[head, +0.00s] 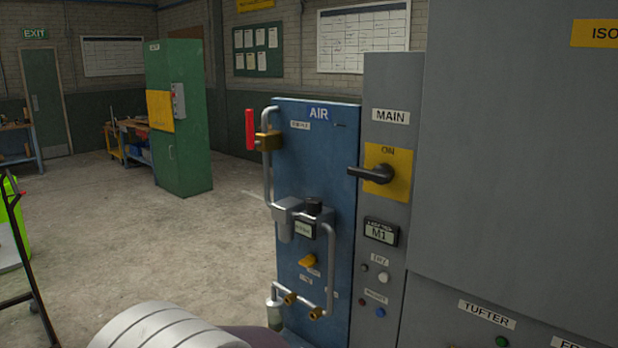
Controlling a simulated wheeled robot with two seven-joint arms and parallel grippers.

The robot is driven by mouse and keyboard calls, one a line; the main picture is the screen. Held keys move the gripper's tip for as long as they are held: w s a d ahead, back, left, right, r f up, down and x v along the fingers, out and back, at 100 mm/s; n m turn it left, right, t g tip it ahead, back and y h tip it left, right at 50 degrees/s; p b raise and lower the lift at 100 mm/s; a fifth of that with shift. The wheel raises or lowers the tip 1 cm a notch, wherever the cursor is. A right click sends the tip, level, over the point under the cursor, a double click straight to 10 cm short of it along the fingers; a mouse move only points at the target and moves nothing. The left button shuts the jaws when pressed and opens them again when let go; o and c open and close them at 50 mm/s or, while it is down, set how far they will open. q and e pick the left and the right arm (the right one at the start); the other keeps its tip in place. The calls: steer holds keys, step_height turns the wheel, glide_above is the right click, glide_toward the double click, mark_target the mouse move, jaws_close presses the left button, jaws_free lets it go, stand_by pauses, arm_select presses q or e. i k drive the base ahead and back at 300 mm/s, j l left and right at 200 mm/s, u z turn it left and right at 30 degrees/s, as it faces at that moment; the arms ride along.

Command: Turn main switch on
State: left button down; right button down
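The main switch (378,173) is a black rotary handle on a yellow plate (400,188), under a "MAIN" label (391,116) on the grey cabinet. Its handle lies about level, with the grip pointing left. "ON" is printed at the top of the plate, above the handle. Neither of my grippers is in view, and nothing touches the handle.
A blue air panel (345,250) stands left of the switch, with pipes, a red lever (250,129) and a yellow valve knob (308,261). Below the switch are a small "M1" display (380,234) and buttons. Open floor (150,235) lies to the left.

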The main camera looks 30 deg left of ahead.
mark_target(381, 174)
steer(key=u, duration=0.7)
steer(key=i+u, duration=0.1)
steer(key=i, duration=0.15)
